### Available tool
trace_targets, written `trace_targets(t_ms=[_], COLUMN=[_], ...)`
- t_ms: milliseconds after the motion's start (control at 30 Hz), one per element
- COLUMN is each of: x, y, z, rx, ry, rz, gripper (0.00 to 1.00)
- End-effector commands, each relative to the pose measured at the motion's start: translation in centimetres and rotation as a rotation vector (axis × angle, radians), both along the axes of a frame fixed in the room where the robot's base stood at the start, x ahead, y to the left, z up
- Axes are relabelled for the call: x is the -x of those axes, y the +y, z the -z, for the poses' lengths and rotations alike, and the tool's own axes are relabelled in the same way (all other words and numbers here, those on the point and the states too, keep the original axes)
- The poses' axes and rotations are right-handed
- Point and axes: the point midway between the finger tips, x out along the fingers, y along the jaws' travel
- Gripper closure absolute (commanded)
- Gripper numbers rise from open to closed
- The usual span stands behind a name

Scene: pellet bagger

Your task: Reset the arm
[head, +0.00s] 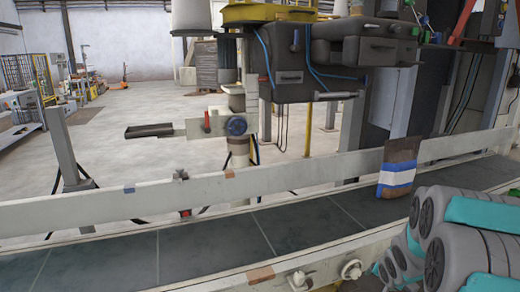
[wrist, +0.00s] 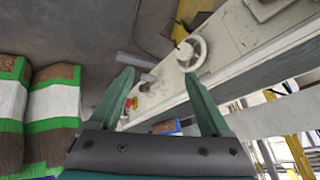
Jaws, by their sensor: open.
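My gripper (wrist: 158,78) shows in the wrist view with its two green fingers spread wide apart. Nothing is held between them. I cannot tell whether anything touches the fingers, but none seems to. In the head view my grey and teal arm fills the lower right corner, folded close to the camera, and the gripper itself is not visible there.
A brown bag with blue and white bands (head: 398,167) stands upright on the dark conveyor belt (head: 310,224) at the right. The bagging machine (head: 362,50) rises behind it. Green, white and brown bags (wrist: 52,105) are stacked at the wrist view's left. Open floor lies beyond the conveyor.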

Motion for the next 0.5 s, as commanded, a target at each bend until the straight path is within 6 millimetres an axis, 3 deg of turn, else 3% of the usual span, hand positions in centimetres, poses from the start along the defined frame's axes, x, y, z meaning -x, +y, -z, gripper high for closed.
trace_targets(t_ms=[33,267,500], x=[1.1,8.6,18.1], y=[0.8,4.8,10.2], z=[-1.4,-5.1,-8.2], rx=[0.029,0.111,0.119], ry=[0.032,0.241,0.457], rz=[-0.017,-0.11,-0.259], gripper=[0.19,0.19,0.19])
